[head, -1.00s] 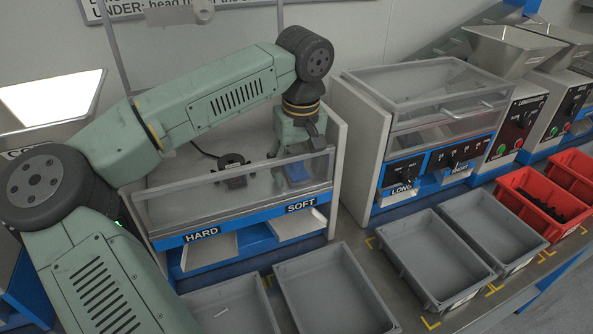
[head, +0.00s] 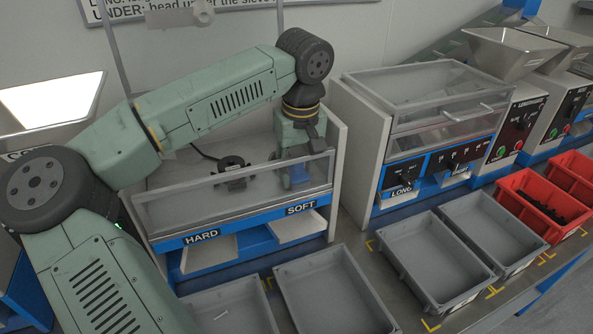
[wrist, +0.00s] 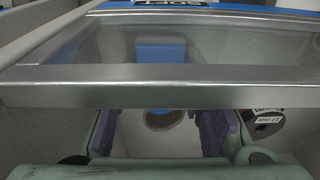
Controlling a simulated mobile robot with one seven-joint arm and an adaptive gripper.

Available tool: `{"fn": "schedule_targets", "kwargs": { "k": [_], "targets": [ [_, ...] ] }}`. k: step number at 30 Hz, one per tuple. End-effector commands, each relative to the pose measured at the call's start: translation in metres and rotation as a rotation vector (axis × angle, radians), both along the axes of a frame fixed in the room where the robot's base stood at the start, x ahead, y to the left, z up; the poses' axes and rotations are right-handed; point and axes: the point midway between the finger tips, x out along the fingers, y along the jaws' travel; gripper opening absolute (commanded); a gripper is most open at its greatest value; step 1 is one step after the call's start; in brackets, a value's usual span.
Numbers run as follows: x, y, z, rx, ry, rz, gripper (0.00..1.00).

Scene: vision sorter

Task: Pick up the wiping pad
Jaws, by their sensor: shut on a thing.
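The wiping pad (head: 298,173) is a small blue block inside the clear-fronted sorter, above the SOFT label. My gripper (head: 298,178) reaches down behind the clear front panel and is shut on the pad, one finger on each side. In the wrist view the blue pad (wrist: 160,50) shows through the clear panel. A metal rail crosses in front and hides its middle. The gripper's fingers (wrist: 158,130) stand left and right of it. Whether the pad touches the floor is hard to tell.
The clear front panel (head: 235,198) and side walls enclose the gripper. A black device (head: 234,172) with a cable stands to its left inside the sorter. Grey bins (head: 335,290) stand in front. A second sorter (head: 430,95) is to the right.

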Motion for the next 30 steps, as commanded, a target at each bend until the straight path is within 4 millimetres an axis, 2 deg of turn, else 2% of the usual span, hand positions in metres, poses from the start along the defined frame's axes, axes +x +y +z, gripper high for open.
{"fn": "schedule_targets", "kwargs": {
  "k": [5,10,24,30],
  "targets": [
    [0.0,0.0,0.008,0.001,-0.001,0.0,0.03],
    [0.0,0.0,0.03,0.001,-0.002,0.0,0.03],
    [0.0,-0.001,0.13,0.0,-0.002,0.001,0.03],
    [0.001,0.0,0.164,0.001,-0.002,0.001,0.03]
  ]
}}
